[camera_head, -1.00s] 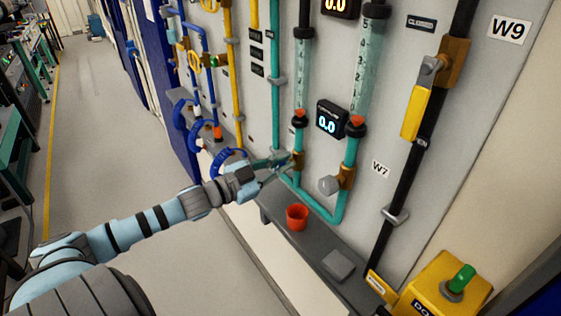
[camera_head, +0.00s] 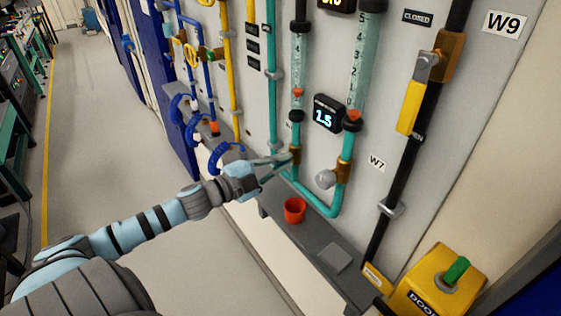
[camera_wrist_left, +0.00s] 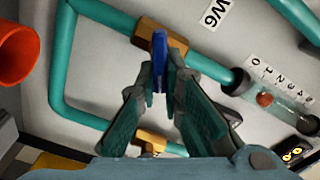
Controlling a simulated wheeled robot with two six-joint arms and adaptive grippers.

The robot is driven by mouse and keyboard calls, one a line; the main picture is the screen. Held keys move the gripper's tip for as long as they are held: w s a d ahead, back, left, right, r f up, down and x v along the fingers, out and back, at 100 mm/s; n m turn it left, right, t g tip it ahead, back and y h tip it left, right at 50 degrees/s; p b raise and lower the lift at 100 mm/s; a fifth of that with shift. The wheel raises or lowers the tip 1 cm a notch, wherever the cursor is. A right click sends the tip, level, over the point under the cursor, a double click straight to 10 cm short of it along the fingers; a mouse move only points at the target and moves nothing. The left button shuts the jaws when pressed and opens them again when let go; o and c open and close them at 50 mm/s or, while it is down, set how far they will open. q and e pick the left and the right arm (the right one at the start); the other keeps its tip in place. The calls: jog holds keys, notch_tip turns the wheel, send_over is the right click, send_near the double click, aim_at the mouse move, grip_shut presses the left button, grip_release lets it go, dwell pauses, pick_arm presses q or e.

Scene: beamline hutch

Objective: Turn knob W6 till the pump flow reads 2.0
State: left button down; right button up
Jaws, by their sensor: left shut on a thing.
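My left gripper (camera_head: 284,162) is at the brass valve (camera_head: 296,154) below the left flow tube. In the left wrist view, the gripper (camera_wrist_left: 161,78) is shut on a blue knob (camera_wrist_left: 159,48), seen edge-on against the brass valve body (camera_wrist_left: 148,32). An upside-down W6 label (camera_wrist_left: 215,12) is beside it. The small display (camera_head: 325,115) between the tubes reads 1.5 in blue-white digits. The red float (camera_head: 298,92) in the left tube stands above the tube's bottom; it also shows in the wrist view (camera_wrist_left: 265,99). My right gripper is not in view.
A grey knob (camera_head: 326,179) marked W7 (camera_head: 376,162) is close on the right. A red cup (camera_head: 294,210) stands on the grey shelf (camera_head: 310,243) below. A yellow lever (camera_head: 409,107) and a yellow door box (camera_head: 440,285) are further right. Floor at left is clear.

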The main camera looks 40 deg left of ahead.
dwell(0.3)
pick_arm(q)
jog(key=c, duration=1.7)
grip_release()
